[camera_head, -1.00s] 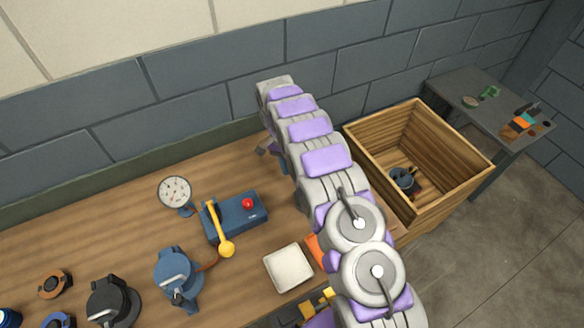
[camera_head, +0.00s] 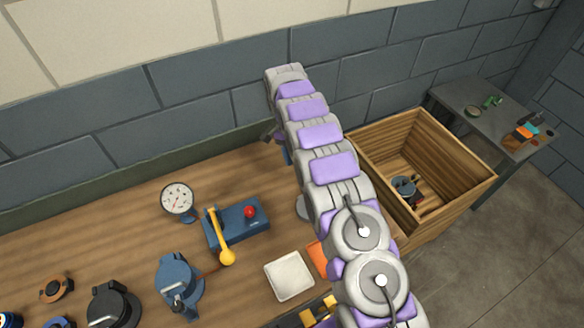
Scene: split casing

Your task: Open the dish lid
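No dish lid can be made out for certain. A grey rounded thing (camera_head: 302,207) shows only its left edge beside my arm, which hides the rest; it could be a dish or its lid. A pale square shallow dish or pad (camera_head: 288,276) lies flat on the wooden bench, left of my arm, with nothing visible on it. My arm stretches from the bottom right up towards the wall. A small dark part at its far end, apparently my gripper (camera_head: 268,137), shows over the bench's back edge. Its fingers are hidden, and I cannot see whether it holds anything.
A blue box (camera_head: 249,222) with a yellow lever and red button, a dial gauge (camera_head: 178,198), and blue (camera_head: 178,283) and black (camera_head: 112,303) lidded casings stand on the wooden bench (camera_head: 110,235). A wooden crate (camera_head: 470,185) and grey side table (camera_head: 460,97) are at right.

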